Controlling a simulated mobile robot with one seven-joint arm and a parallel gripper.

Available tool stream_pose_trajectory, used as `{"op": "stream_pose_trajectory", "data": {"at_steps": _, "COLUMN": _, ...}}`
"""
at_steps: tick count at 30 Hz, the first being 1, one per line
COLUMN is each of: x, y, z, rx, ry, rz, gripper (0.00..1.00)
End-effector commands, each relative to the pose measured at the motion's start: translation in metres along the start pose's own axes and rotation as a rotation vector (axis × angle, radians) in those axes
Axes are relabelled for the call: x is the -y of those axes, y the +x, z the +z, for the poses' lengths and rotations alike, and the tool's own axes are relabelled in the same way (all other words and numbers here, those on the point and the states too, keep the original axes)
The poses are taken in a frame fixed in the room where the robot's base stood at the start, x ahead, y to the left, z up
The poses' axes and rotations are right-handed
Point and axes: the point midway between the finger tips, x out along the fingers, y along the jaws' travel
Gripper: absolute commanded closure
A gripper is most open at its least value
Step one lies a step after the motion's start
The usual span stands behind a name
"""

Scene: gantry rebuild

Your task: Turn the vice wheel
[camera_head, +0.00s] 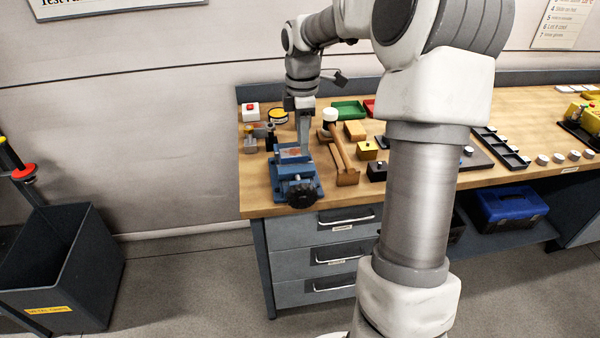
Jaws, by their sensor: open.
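The blue vice (286,170) is at the front left corner of the wooden workbench. Its black vice wheel (303,195) faces the front edge of the bench, below the vice body. My gripper (304,150) points down over the back part of the vice, above and behind the wheel. The jaws are open and nothing shows between them. It is apart from the wheel in the picture. The fingertips are small here, and I cannot tell whether they touch the vice body.
A wooden-handled mallet (338,152) lies close right of the vice. A red-button box (250,112), a yellow-topped round tin (279,115) and small fittings stand behind it. Yellow blocks and trays are farther right. A grey bin (60,265) stands on the floor at left.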

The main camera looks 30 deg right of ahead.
Motion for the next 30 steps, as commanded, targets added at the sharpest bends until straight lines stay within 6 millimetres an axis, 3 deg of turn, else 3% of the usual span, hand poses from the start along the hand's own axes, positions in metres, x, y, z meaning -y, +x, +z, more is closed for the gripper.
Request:
{"op": "stream_pose_trajectory", "data": {"at_steps": 8, "x": -0.003, "y": 0.019, "z": 0.005, "rx": -0.011, "ry": -0.015, "rz": -0.014, "gripper": 0.57}}
{"op": "stream_pose_trajectory", "data": {"at_steps": 24, "x": -0.002, "y": 0.133, "z": 0.004, "rx": -0.011, "ry": -0.013, "rz": -0.014, "gripper": 0.57}}
{"op": "stream_pose_trajectory", "data": {"at_steps": 30, "x": -0.002, "y": 0.163, "z": 0.004, "rx": -0.010, "ry": -0.013, "rz": -0.012, "gripper": 0.57}}
